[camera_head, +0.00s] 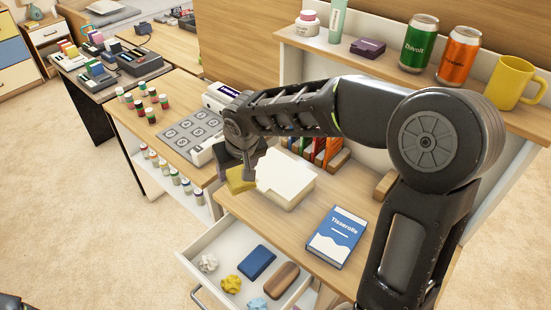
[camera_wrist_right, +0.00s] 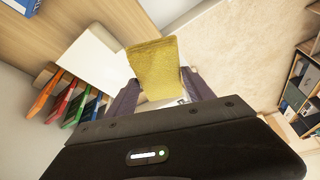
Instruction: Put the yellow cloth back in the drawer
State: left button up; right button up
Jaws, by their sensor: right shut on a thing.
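The yellow cloth (camera_head: 240,180) is held in my right gripper (camera_head: 240,168), above the desk beside a white box-like block. In the right wrist view the cloth (camera_wrist_right: 157,65) stands out flat between the two dark fingers (camera_wrist_right: 160,92). The open drawer (camera_head: 208,244) is below and in front of the desk top. It holds a crumpled white ball (camera_head: 208,263), a yellow crumpled piece (camera_head: 231,284), a blue block (camera_head: 257,262), a brown rounded case (camera_head: 280,280) and a light blue piece (camera_head: 257,304). My left gripper is not in view.
The white block (camera_head: 287,180) and a blue book (camera_head: 338,237) lie on the desk (camera_head: 250,210). A shelf above carries a green can (camera_head: 419,44), an orange can (camera_head: 458,55) and a yellow mug (camera_head: 511,82). A button pad (camera_head: 190,135) and several small bottles stand at the left.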

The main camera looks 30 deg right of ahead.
aim_at(232, 246)
jog(key=i+j, duration=0.35)
jog(key=j, duration=0.15)
jog(key=i+j, duration=0.3)
jog(key=j, duration=0.2)
jog(key=i+j, duration=0.35)
jog(key=j, duration=0.15)
jog(key=i+j, duration=0.35)
jog(key=j, duration=0.2)
jog(key=i+j, duration=0.3)
jog(key=j, duration=0.2)
jog(key=i+j+z, duration=0.2)
jog(key=k+l+z, duration=0.1)
jog(key=z, duration=1.4)
